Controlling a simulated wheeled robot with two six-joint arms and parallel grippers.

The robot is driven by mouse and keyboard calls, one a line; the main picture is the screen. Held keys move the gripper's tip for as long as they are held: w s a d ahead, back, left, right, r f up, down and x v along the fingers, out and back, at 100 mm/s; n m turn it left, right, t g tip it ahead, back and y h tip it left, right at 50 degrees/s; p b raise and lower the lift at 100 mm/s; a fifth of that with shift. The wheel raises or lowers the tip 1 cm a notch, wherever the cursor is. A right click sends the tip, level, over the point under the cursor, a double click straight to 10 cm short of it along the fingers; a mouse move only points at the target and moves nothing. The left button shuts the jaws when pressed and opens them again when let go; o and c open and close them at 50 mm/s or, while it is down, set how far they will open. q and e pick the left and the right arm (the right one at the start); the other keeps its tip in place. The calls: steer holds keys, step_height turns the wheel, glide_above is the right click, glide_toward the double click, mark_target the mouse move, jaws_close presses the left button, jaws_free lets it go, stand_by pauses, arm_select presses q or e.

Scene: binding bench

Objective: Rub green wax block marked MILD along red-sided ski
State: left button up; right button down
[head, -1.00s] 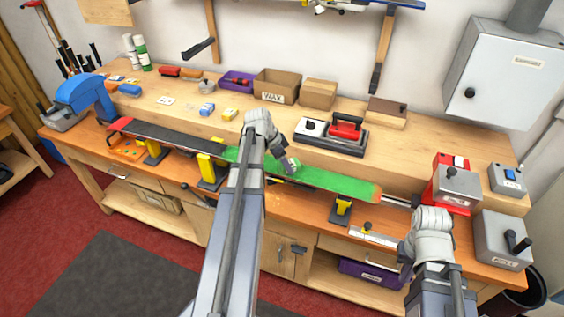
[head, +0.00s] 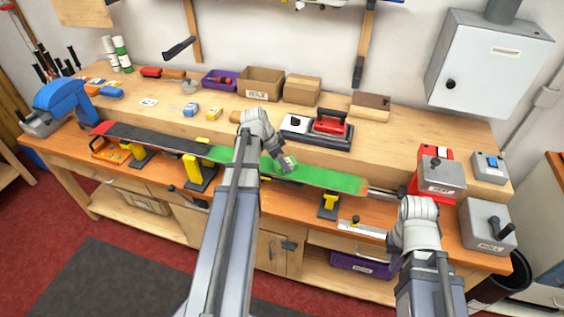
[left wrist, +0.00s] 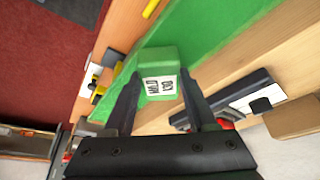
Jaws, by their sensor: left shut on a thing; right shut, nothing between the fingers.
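The ski lies base up across the bench on yellow-topped supports. Its left part is black with a red tip, and its right part (head: 325,178) is green; the green surface also shows in the left wrist view (left wrist: 225,25). My left gripper (head: 284,162) is shut on the green wax block (head: 291,162), over the green part. In the left wrist view the block (left wrist: 159,60) sits between the fingertips, its white label reading MILD. I cannot tell whether it touches the ski. My right gripper (head: 393,267) is shut and empty, low at the bench's front right.
A waxing iron (head: 331,130) stands on the raised shelf behind the ski. Blue and yellow blocks (head: 190,110) and a WAX box (head: 261,83) are also there. Grey machines (head: 487,228) stand at the right end. A blue clamp-like device (head: 62,94) is at the left.

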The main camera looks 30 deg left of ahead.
arm_select(q)
steer(key=shift+r+p, duration=2.75)
steer(key=shift+r, duration=0.15)
step_height(320, 180, up, 3)
steer(key=p, duration=0.3)
steer(key=shift+r, duration=0.1)
steer(key=shift+f, duration=0.2)
